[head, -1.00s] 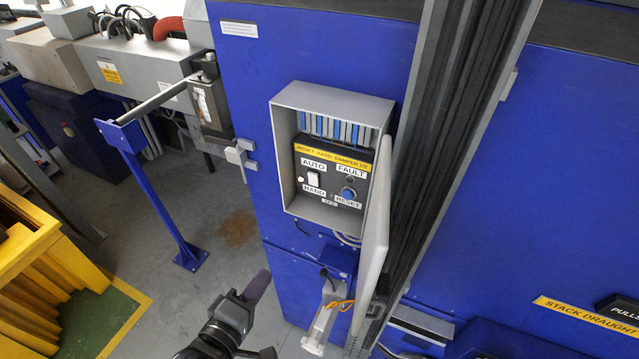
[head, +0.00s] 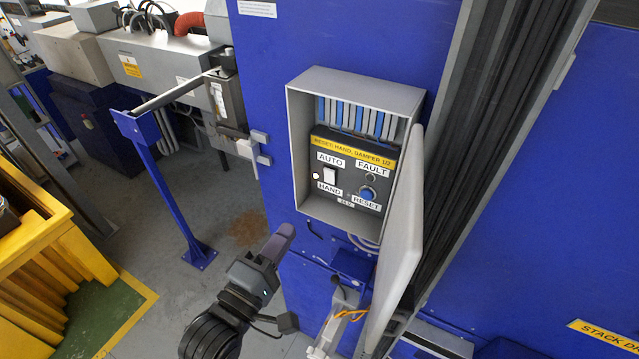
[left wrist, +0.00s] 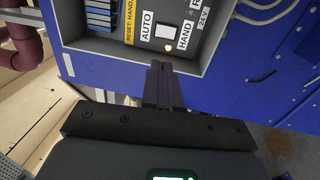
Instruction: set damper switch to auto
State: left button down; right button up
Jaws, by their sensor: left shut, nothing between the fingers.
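The damper switch (head: 329,176) is a white rocker on a black panel (head: 345,193) inside an open grey box, between the labels AUTO above and HAND below. I cannot tell which way it is tipped. In the left wrist view the switch (left wrist: 166,31) lies beyond my fingertips, with a small lit lamp beside it. My left gripper (head: 287,231) is shut and empty, below and left of the box's lower edge, apart from the switch. It also shows in the left wrist view (left wrist: 158,66), pointing toward the panel. My right gripper is not in view.
The box's grey door (head: 402,240) stands open on the right. A blue RESET button (head: 367,192) and a FAULT lamp (head: 370,177) sit right of the switch. The box walls (head: 294,145) stand out around the panel. A blue post (head: 165,190) stands at left.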

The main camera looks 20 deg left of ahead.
pick_arm(q)
jog(key=p, duration=0.3)
send_near(327, 173)
jog(key=w, duration=0.4)
jog(key=shift+w+d+r, duration=0.2)
jog(key=shift+w+r, duration=0.1)
jog(key=shift+w, duration=0.1)
jog(key=shift+w+d+p, duration=0.1)
jog(key=shift+w+p, duration=0.4)
jog(key=shift+w, duration=0.5)
jog(key=shift+w+r, duration=0.15)
